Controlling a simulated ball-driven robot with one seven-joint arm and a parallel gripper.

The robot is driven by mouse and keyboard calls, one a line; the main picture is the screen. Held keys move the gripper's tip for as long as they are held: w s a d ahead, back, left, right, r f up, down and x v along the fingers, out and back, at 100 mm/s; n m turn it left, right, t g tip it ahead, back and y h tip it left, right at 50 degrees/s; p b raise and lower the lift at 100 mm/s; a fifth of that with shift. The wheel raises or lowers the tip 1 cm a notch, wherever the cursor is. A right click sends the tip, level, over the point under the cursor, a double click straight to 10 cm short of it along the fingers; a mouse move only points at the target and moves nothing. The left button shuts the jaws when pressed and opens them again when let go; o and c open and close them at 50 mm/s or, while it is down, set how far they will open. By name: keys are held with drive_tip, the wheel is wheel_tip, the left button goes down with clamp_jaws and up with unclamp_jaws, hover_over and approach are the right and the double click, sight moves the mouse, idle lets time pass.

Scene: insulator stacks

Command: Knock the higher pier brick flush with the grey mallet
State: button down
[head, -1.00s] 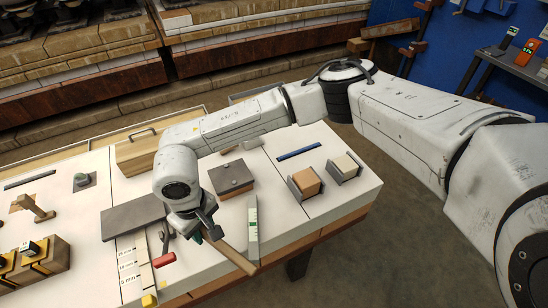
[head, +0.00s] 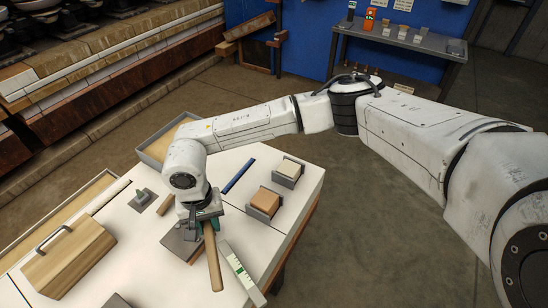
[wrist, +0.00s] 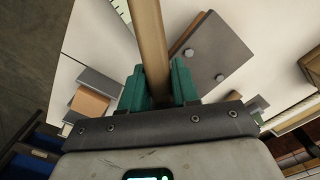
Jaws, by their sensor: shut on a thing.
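My gripper (head: 206,216) has green jaws and is shut on a wooden handle (head: 214,262), which I take for the mallet's. In the wrist view the handle (wrist: 150,40) runs up from between the jaws (wrist: 160,88); the mallet's head cannot be made out. Two bricks sit in grey holders at the table's right: an orange-tan brick (head: 265,201) nearer and a cream brick (head: 289,169) beyond it. The tan brick also shows in the wrist view (wrist: 88,103). My gripper is left of both, apart from them. I cannot tell which brick stands higher.
A dark grey plate with knobs (head: 180,246) lies below my gripper. A green-marked level (head: 241,270) lies to its right and a blue bar (head: 238,176) behind. A wooden box (head: 68,262) stands left. The white tabletop around the bricks is mostly clear.

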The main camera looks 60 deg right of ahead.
drive_tip(key=s+d+r+n+h+p, duration=0.1)
drive_tip(key=s+d+n+p, duration=0.15)
drive_tip(key=d+n, duration=0.55)
drive_tip(key=s+d+r+n+p, duration=0.1)
drive_tip(key=d+r+n+p, duration=0.15)
drive_tip(key=d+n, duration=0.6)
drive_tip(key=s+d+r+n+h+p, duration=0.1)
drive_tip(key=d+n+p, duration=0.35)
drive_tip(key=n, duration=0.55)
wheel_tip(320, 180, down, 6)
drive_tip(key=b, duration=0.6)
drive_tip(key=shift+d, duration=0.45)
drive_tip(key=shift+s+f+b, duration=0.15)
drive_tip(key=shift+f+b, duration=0.6)
drive_tip(key=shift+f, duration=0.5)
idle(0.8)
wheel_tip(320, 180, up, 7)
drive_tip(key=p, duration=0.6)
drive_tip(key=shift+p, duration=0.35)
drive_tip(key=shift+r, duration=0.1)
idle(0.3)
